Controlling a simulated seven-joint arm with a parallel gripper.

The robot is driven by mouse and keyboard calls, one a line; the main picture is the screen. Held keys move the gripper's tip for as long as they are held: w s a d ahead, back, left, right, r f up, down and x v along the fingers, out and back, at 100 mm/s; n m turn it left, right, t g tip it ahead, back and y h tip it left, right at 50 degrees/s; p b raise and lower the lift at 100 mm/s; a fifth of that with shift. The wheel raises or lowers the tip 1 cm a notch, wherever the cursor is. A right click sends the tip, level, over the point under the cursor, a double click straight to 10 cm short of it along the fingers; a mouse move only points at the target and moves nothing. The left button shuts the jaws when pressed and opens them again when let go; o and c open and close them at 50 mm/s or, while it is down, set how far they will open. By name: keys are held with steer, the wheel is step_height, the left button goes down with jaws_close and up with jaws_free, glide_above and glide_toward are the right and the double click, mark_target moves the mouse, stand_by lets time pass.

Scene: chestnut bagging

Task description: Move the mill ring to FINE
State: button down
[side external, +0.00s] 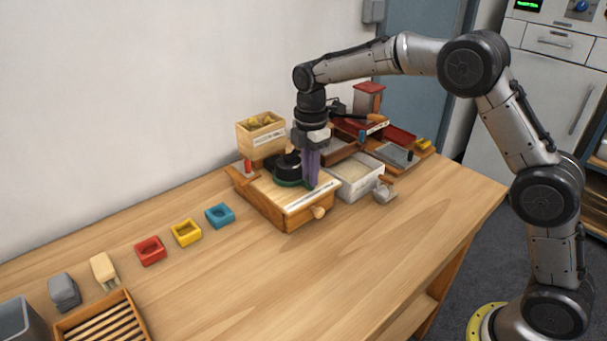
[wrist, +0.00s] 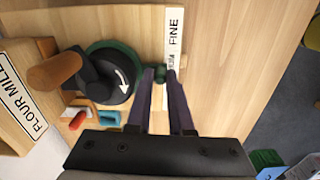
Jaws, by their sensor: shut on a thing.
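The flour mill is a wooden box (side external: 285,212) with a black crank top (side external: 288,165). Its green mill ring (wrist: 97,48) circles the black disc, which bears a white curved arrow; the ring also shows in the side view (side external: 284,183). My gripper (wrist: 160,75), with purple fingers pointing down in the side view (side external: 312,170), is shut on the ring's small green tab (wrist: 160,70). The white label strip (wrist: 174,35) reads FINE at its upper end. The tab is beside a smaller, partly covered word below FINE. The lower strip is largely hidden by my fingers.
The crank's wooden knob (wrist: 54,73) is left of the disc. A wooden hopper box (side external: 252,146) stands behind the mill and a white bin (side external: 365,186) to its right. Red (side external: 150,258), yellow (side external: 186,240) and blue (side external: 219,222) trays lie left.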

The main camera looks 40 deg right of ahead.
steer(key=n, duration=0.1)
steer(key=d+n, duration=0.2)
steer(key=shift+w+r, duration=0.2)
steer(key=shift+w, duration=0.05)
steer(key=shift+w+d+n, duration=0.25)
steer(key=shift+d+n, duration=0.25)
steer(key=shift+n, duration=0.6)
steer(key=c, duration=1.1)
jaws_free()
steer(key=shift+d, duration=0.1)
steer(key=shift+f, duration=0.1)
step_height(320, 180, up, 14)
steer(key=shift+f, duration=0.1)
